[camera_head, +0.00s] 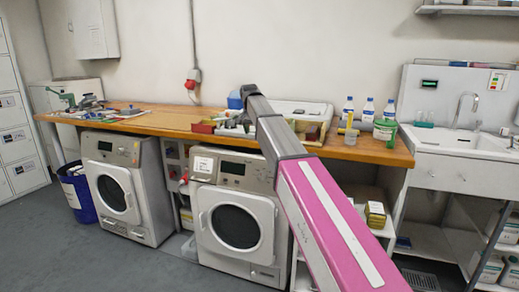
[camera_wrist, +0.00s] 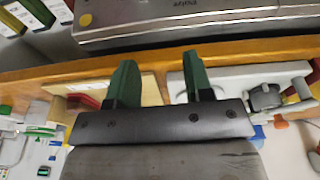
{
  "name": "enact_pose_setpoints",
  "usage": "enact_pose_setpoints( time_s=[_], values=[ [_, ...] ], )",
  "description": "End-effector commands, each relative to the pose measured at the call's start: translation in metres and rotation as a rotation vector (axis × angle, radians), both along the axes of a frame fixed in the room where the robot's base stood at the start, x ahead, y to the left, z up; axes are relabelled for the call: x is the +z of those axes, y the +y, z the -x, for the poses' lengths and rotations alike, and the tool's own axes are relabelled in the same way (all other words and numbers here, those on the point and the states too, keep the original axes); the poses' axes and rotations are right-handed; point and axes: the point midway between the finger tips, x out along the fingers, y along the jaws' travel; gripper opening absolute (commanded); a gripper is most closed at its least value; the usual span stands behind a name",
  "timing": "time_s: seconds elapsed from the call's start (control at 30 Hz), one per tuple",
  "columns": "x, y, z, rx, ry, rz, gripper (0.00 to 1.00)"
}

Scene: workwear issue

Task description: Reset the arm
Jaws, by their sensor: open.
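My gripper (camera_wrist: 158,78) shows in the wrist view with two dark green fingers apart and nothing between them. In the head view, my pink and grey arm reaches from the lower right up over the wooden worktop (camera_head: 153,122). My gripper's fingers cannot be made out there. In the wrist view, a pale board (camera_wrist: 150,90) and a light grey tray (camera_wrist: 232,78) lie beyond and beside the fingers. I cannot tell how far the fingers are from them.
Two white washing machines (camera_head: 107,172) (camera_head: 259,212) stand under the worktop. Several bottles (camera_head: 368,111) and a green cup (camera_head: 384,130) stand right of my arm. A sink (camera_head: 452,139) is at the right, a blue bin (camera_head: 78,190) at the left. The floor at front left is clear.

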Motion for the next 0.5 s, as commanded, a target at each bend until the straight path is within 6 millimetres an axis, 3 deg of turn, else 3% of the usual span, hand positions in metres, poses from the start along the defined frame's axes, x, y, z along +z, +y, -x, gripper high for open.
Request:
enact_pose_setpoints(
  time_s=[0.27, 0.5],
  values=[
    [-0.077, -0.037, 0.028, 0.041, 0.028, 0.005, 0.47],
    [-0.178, -0.088, 0.078, 0.105, 0.067, 0.004, 0.47]
  ],
)
